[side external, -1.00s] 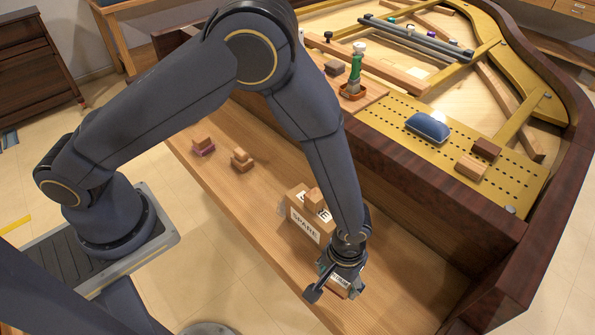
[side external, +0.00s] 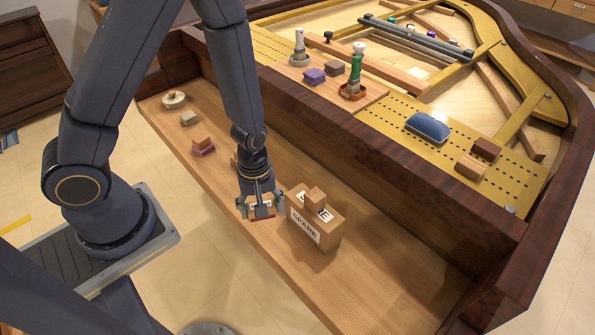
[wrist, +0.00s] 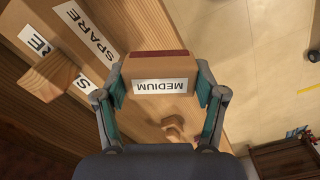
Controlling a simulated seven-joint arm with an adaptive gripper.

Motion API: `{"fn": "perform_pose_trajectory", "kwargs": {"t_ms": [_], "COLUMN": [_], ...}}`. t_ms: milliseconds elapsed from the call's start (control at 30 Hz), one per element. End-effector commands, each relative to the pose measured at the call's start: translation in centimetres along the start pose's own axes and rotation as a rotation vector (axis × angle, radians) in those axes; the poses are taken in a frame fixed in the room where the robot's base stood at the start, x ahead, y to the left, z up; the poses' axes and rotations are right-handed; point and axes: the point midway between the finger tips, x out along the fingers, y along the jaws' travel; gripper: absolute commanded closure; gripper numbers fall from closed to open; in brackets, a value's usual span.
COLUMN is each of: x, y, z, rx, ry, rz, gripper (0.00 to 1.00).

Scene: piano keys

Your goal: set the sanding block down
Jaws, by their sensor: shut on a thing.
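The sanding block (wrist: 158,68) is a tan wooden block with a dark red face and a white label reading MEDIUM, upside down in the wrist view. My gripper (wrist: 160,95) is shut on it, one finger at each side. In the side view my gripper (side external: 261,208) holds the block (side external: 262,211) over the front part of the wooden shelf (side external: 385,285), just left of the SPARE box. I cannot tell how far the block is above the shelf.
The SPARE box (side external: 318,238), with a small wooden block (side external: 316,198) on top, stands close to my gripper's right. The shelf right of the box is clear.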

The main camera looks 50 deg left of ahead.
Motion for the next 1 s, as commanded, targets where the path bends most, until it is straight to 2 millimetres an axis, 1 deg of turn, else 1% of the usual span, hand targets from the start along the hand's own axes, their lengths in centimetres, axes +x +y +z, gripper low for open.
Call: {"fn": "perform_pose_trajectory", "kwargs": {"t_ms": [33, 100, 200, 300, 433, 567, 833, 900, 1000], "x": [-0.1, -0.1, -0.2, -0.2, -0.2, 0.7, 4.1, 5.8, 7.5], "y": [-1.2, -2.7, -4.6, -6.0, -6.6, -5.4, 0.3, 1.1, 2.2], "z": [-2.1, -4.3, -6.6, -8.2, -9.4, -10.8, -15.4, -16.1, -17.0], "rx": [-0.103, -0.217, -0.341, -0.423, -0.476, -0.488, -0.484, -0.486, -0.484], "ry": [0.000, 0.000, -0.001, -0.002, 0.000, 0.000, 0.001, -0.002, -0.001], "rz": [-0.003, -0.006, -0.010, -0.010, -0.008, -0.009, -0.008, -0.012, -0.010], "gripper": [0.65, 0.65, 0.65, 0.65, 0.65, 0.65, 0.65, 0.65, 0.65]}}
